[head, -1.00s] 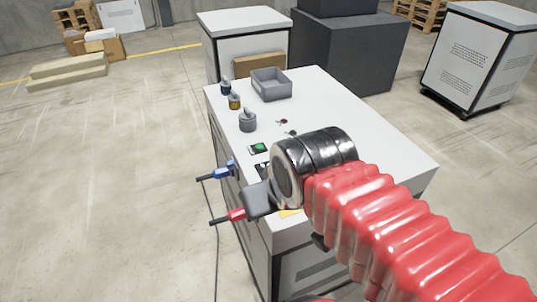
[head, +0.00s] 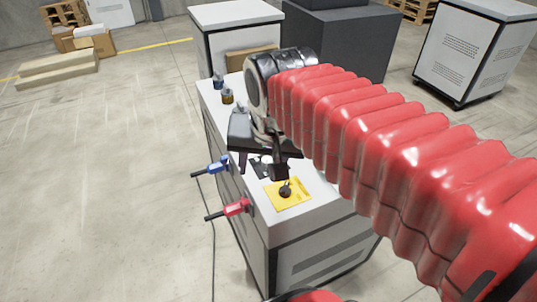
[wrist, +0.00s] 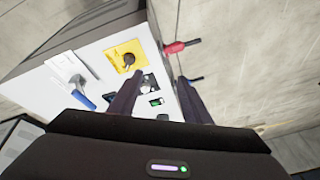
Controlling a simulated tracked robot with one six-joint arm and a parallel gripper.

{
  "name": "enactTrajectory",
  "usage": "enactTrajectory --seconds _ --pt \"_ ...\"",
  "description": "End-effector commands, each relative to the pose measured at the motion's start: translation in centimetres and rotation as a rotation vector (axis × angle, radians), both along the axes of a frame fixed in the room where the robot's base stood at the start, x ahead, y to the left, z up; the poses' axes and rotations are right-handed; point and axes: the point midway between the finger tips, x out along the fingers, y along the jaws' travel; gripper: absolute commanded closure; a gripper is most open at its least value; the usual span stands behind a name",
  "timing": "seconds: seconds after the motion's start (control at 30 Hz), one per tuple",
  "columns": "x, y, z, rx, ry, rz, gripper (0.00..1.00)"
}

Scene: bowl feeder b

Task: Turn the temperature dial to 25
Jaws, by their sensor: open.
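A black knob (head: 286,190) sits on a yellow plate (head: 300,203) at the near end of the white cabinet top; in the wrist view the knob (wrist: 128,59) and the plate (wrist: 118,50) show at the upper middle. Beside it is a dark panel with a pale round part (wrist: 148,87), partly behind a finger. No numbers are readable, and I cannot tell which is the temperature dial. My gripper (head: 261,168) is open and empty above the cabinet top, beyond the yellow plate. Its fingers (wrist: 160,76) point toward the panel area, apart from the knob.
A red connector (head: 236,207) and a blue connector (head: 214,167) stick out from the cabinet's left side. A blue handle (wrist: 83,96) and a small green display (wrist: 155,101) show in the wrist view. Small bottles (head: 227,97) stand at the far end.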

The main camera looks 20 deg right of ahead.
Motion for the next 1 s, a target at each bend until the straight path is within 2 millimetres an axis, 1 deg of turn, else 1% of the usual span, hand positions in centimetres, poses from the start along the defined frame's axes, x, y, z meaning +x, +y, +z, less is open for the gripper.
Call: enactTrajectory --seconds 0.03,0.2,0.5,0.77,1.0 --pt "0.9 -0.3 0.2 0.017 0.018 -0.053 0.56" --pt "3.6 -1.4 0.9 0.078 0.075 -0.253 0.56" --pt "8.4 -3.7 1.2 0.161 0.169 -0.613 0.56" --pt "12.5 -6.0 0.5 0.210 0.246 -0.933 0.56" --pt "15.9 -8.2 -0.9 0.233 0.305 -1.216 0.56"
